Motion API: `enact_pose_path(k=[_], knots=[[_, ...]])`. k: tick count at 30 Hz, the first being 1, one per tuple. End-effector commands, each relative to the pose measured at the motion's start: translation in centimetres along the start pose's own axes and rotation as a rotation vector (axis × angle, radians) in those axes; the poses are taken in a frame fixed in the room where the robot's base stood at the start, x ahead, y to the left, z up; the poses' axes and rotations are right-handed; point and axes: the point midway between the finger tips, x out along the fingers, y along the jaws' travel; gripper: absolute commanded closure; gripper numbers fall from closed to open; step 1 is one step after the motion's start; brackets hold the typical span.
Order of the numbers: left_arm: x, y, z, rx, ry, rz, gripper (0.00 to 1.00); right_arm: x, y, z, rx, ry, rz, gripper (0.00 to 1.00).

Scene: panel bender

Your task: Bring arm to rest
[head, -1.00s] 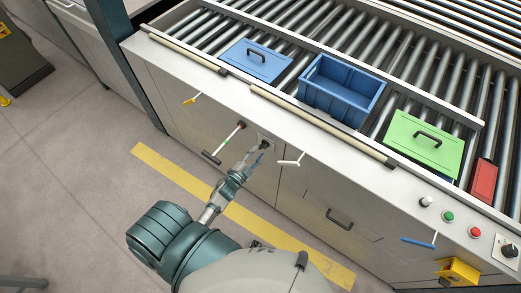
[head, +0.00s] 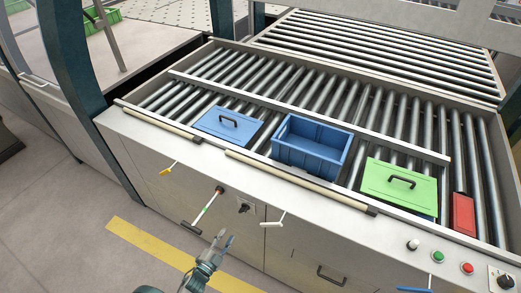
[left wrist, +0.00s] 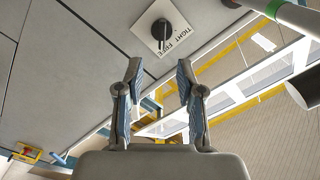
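My left gripper (head: 222,241) is at the lower middle of the head view, in front of the machine's front panel (head: 150,185). It is below and left of a black rotary switch (head: 243,208), apart from it. In the left wrist view the left gripper (left wrist: 158,70) has its two fingers spread, with nothing between them. The black switch (left wrist: 162,34) on its white plate marked TIGHT and FREE shows beyond the fingertips. Most of my left arm is below the head view's edge. My right gripper is not in view.
A lever with a black grip (head: 191,228), a yellow handle (head: 168,169) and a white handle (head: 272,222) stick out of the panel. Above are a blue lid (head: 222,131), blue bin (head: 305,157), green lid (head: 385,192) and red block (head: 463,214) on rollers.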

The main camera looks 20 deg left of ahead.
Motion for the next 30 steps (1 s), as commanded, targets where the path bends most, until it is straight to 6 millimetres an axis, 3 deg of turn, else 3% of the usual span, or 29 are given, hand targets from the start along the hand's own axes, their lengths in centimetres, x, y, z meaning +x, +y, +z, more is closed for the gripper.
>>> enact_pose_path(k=[5, 8, 11, 14, 17, 21, 25, 27, 30], knots=[[-0.1, 0.5, 0.5, -0.011, -0.014, 0.009, 0.62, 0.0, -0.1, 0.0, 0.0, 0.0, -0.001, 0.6], [-0.4, 2.9, 2.6, -0.06, -0.079, 0.047, 0.62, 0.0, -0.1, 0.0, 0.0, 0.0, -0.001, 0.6], [-1.8, 7.8, 6.5, -0.153, -0.212, 0.126, 0.62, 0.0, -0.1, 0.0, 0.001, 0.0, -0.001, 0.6], [-4.7, 14.3, 10.9, -0.261, -0.389, 0.231, 0.62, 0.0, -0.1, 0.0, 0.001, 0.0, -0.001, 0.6], [-8.9, 20.6, 14.6, -0.358, -0.577, 0.335, 0.62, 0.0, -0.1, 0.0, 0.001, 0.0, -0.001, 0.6], [-16.8, 28.4, 18.4, -0.46, -0.852, 0.478, 0.62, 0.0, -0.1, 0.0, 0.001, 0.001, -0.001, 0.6], [-24.4, 33.0, 20.4, -0.512, -1.086, 0.582, 0.62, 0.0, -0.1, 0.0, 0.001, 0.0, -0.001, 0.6], [-27.8, 34.5, 20.9, -0.525, -1.185, 0.622, 0.62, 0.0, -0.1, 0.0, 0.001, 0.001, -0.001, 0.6], [-31.2, 35.6, 21.3, -0.532, -1.284, 0.658, 0.62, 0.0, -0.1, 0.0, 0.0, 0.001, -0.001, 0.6]])
